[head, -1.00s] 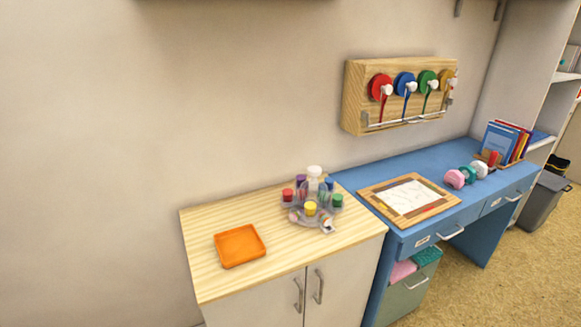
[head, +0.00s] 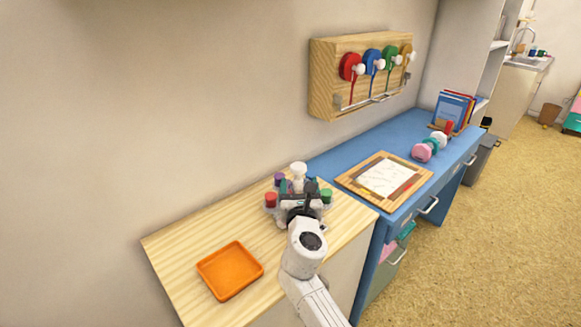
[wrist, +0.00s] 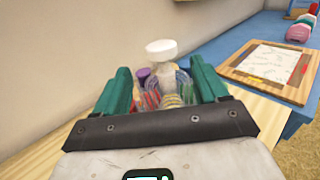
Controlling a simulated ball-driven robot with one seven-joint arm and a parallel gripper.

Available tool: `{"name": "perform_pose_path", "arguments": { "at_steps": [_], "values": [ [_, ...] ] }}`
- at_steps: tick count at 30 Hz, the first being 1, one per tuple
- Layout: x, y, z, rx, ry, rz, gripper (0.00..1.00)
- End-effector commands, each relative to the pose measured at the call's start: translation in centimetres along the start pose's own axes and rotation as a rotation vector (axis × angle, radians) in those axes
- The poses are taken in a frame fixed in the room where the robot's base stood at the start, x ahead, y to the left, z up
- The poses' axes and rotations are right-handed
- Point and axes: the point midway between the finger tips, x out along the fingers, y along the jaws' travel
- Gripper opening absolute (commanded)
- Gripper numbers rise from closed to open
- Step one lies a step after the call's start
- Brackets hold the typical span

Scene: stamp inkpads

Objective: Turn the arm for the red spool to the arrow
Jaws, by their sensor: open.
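A carousel with a white top knob (head: 298,169) stands on the wooden cabinet. A red spool (head: 270,200) sits at its left side, with a purple one (head: 279,179) behind and a green one (head: 326,196) at right. My gripper (head: 299,190) is in front of the carousel and hides much of it, including its front. In the wrist view, my gripper (wrist: 163,85) is open, its green fingers apart. The white knob (wrist: 160,47) and a purple spool (wrist: 143,75) show beyond and between them.
An orange tray (head: 230,270) lies on the cabinet's left part. A framed board (head: 345,181) lies on the blue desk (head: 332,158) to the right. A wooden wall rack (head: 323,83) holds coloured discs, including a red one (head: 348,65).

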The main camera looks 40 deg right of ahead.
Motion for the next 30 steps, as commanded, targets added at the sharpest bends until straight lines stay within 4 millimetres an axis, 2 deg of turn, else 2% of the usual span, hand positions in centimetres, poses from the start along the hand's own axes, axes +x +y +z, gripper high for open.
{"name": "perform_pose_path", "arguments": {
  "at_steps": [9,15,27,30],
  "values": [
    [5.8,-0.1,-0.1,0.002,0.0,-0.004,0.73],
    [8.2,-0.1,-0.1,0.003,0.0,-0.003,0.73],
    [8.9,-0.1,0.0,0.005,0.001,-0.002,0.73],
    [8.9,-0.1,0.0,0.005,0.001,-0.002,0.65]
  ]
}}
